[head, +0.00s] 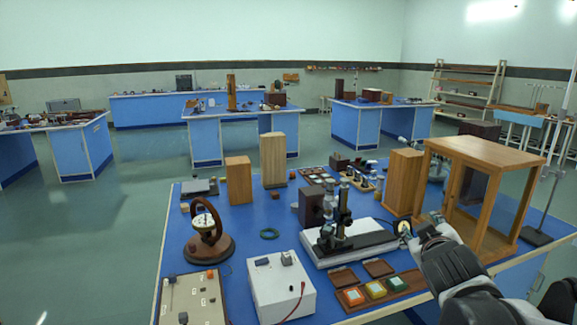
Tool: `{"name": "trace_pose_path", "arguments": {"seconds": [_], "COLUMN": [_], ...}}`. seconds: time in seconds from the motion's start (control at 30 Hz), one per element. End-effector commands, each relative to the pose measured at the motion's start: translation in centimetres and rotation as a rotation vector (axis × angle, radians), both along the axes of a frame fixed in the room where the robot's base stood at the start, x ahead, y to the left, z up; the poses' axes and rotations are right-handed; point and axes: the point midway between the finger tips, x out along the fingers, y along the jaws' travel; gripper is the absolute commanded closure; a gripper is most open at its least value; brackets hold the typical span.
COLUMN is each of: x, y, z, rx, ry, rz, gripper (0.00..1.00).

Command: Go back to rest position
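My gripper (429,229) is at the end of my grey and black arm, which reaches in from the lower right. It is over the right part of the blue bench (225,255), in front of the wooden frame case (487,152). A small round disc (403,229) with a pale face shows just left of the gripper; I cannot tell whether they touch. The fingers are small and partly hidden by the wrist, so I cannot tell whether they are open or shut.
Left of my gripper is an instrument on a white base (345,250). A tray of coloured blocks (398,283) lies in front of it. A white box (280,287) and a round dial instrument (207,243) are farther left. Open floor (110,225) lies left of the bench.

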Motion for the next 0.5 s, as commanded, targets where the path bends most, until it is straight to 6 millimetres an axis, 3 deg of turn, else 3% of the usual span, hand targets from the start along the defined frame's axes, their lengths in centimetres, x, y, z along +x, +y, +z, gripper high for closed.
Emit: {"name": "trace_pose_path", "arguments": {"seconds": [0.17,0.5], "x": [-6.0,-17.4], "y": [2.1,8.1], "z": [-2.4,-7.6], "rx": [0.205,0.538], "ry": [0.141,0.433], "rz": [-0.058,-0.098], "gripper": [0.52,0.52]}}
